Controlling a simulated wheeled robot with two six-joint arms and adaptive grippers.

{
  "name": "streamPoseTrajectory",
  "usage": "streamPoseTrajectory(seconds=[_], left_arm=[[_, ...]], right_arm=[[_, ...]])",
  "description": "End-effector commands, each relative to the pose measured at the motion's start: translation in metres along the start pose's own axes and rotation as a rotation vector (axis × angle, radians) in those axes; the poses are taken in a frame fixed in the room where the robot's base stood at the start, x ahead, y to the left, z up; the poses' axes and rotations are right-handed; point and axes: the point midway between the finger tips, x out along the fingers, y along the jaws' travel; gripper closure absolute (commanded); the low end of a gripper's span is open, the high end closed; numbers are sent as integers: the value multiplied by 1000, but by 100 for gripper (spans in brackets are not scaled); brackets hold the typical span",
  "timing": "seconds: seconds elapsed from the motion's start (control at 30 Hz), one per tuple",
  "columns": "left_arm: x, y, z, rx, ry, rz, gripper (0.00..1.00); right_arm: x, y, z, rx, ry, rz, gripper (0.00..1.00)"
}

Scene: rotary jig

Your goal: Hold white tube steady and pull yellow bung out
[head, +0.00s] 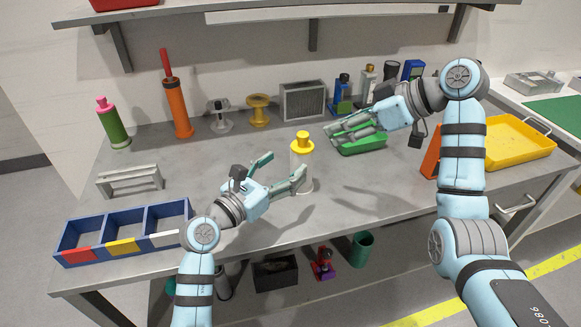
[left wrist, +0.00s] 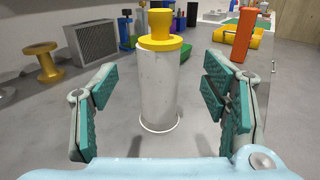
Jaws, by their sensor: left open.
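The white tube (head: 301,170) stands upright on the grey bench. The yellow bung (head: 302,142) sits in its top. In the left wrist view the tube (left wrist: 158,90) stands between the fingers, with the bung (left wrist: 160,32) above it. My left gripper (head: 284,172) is open, its fingers on either side of the tube; in the left wrist view a gap shows on both sides. My right gripper (head: 330,132) is to the right of the bung, over the green tray, and looks empty. Its finger opening is hard to judge.
A green tray (head: 362,147) lies below my right gripper. A blue three-part bin (head: 125,231) stands at the front left, with a grey rack (head: 130,180) behind it. Yellow and white spools (head: 259,111), a grey vented box (head: 303,101) and bottles line the back. A yellow tray (head: 520,140) is at right.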

Motion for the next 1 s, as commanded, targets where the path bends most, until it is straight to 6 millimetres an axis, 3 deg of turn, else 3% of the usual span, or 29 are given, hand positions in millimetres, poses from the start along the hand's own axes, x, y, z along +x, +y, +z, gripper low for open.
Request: streamPoseTrajectory(seconds=[0.27,0.4,0.53,0.87,1.0], left_arm=[[4,1,-70,-7,3,3,32],[43,1,-66,-7,0,2,32],[65,1,-66,-5,0,2,32],[74,1,-67,-3,1,3,32],[74,1,-67,-3,1,3,50]], right_arm=[[0,0,0,0,0,0,67],[0,0,0,0,0,0,67],[0,0,0,0,0,0,67],[0,0,0,0,0,0,67],[0,0,0,0,0,0,67]])
